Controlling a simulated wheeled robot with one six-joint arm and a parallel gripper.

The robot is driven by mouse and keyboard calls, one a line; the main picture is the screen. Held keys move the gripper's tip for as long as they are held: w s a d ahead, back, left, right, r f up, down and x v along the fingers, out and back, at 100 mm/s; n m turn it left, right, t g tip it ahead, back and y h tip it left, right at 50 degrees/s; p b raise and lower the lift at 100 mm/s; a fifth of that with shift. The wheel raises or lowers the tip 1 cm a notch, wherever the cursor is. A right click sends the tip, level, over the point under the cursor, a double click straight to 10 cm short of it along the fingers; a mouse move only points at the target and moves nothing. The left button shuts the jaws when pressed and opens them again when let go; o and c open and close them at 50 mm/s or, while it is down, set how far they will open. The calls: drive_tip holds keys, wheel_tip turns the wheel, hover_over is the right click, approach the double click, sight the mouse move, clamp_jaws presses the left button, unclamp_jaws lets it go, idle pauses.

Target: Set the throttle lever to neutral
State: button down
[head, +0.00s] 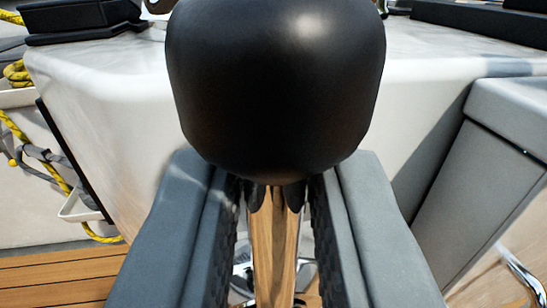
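A large, smooth black rounded knob (277,85), apparently the top of the throttle lever, fills the upper middle of the head view. The lever's shaft and base are hidden, so its setting cannot be read. My gripper (275,190) comes up from the bottom, with one grey finger on each side and dark textured inner pads. The fingers are apart. The knob covers the area around the fingertips and looks wider than the gap. I cannot tell whether the fingers touch it. Two small dark pointed shapes show just under the knob.
A white cockpit moulding (110,95) stands behind the knob. A grey box-like surface (510,115) is close at right, with a chrome rail (525,275) below. Yellow rope (15,125) hangs at left. Teak decking (60,275) lies below; a wooden strip shows between the fingers.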

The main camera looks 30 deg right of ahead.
drive_tip(key=shift+w+r, duration=0.15)
drive_tip(key=shift+r, duration=0.25)
drive_tip(key=c, duration=1.3)
unclamp_jaws()
drive_tip(key=shift+f, duration=0.1)
drive_tip(key=shift+s+a+f, duration=0.15)
drive_tip(key=shift+s+a, duration=0.1)
drive_tip(key=shift+s, duration=0.25)
drive_tip(key=v, duration=1.6)
drive_tip(key=shift+s, duration=0.2)
